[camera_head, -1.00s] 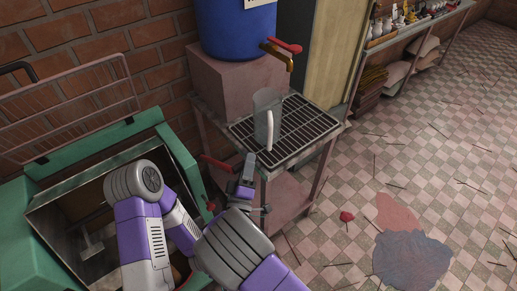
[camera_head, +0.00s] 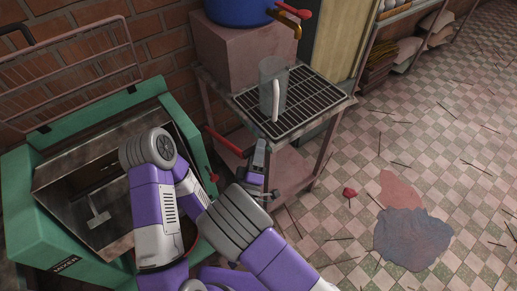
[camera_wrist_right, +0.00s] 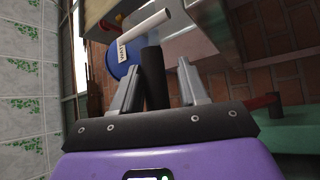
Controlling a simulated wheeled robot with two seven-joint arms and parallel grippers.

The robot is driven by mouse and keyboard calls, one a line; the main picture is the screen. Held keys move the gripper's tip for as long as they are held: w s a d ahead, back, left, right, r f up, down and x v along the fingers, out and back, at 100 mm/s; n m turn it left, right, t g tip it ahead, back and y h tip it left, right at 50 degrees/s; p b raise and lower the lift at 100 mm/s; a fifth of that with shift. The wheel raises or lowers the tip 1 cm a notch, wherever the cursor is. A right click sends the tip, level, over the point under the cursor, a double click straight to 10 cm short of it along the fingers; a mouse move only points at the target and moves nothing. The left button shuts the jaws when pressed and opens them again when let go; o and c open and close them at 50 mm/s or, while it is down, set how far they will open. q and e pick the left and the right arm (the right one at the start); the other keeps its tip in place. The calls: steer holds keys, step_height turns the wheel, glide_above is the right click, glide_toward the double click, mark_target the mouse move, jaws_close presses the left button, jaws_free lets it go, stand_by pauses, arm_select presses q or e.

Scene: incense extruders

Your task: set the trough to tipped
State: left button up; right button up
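The green mixer (camera_head: 22,190) stands at the left in the head view, with its open metal trough (camera_head: 60,205) facing up. A red lever (camera_head: 222,140) sticks out from the mixer's right side toward my right gripper (camera_head: 259,152). In the right wrist view, the right gripper (camera_wrist_right: 158,75) has its fingers apart. A black cylindrical grip (camera_wrist_right: 153,78) stands between them, with a visible gap to the right finger. A red bar (camera_wrist_right: 262,102) shows at the right, by the green body. My left gripper is not in view.
A cart with a black rack (camera_head: 310,92) stands right of the mixer. It holds a clear pitcher (camera_head: 268,78) and a pink block (camera_head: 235,50) under a blue barrel (camera_head: 235,10). A wire grid lid (camera_head: 75,70) stands behind the mixer.

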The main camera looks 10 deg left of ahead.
steer(key=shift+o, duration=0.8)
steer(key=shift+w+a, duration=0.1)
steer(key=p+v, duration=0.1)
steer(key=v, duration=0.6)
steer(key=shift+s, duration=0.35)
steer(key=shift+w+f, duration=0.1)
steer(key=shift+f, duration=0.05)
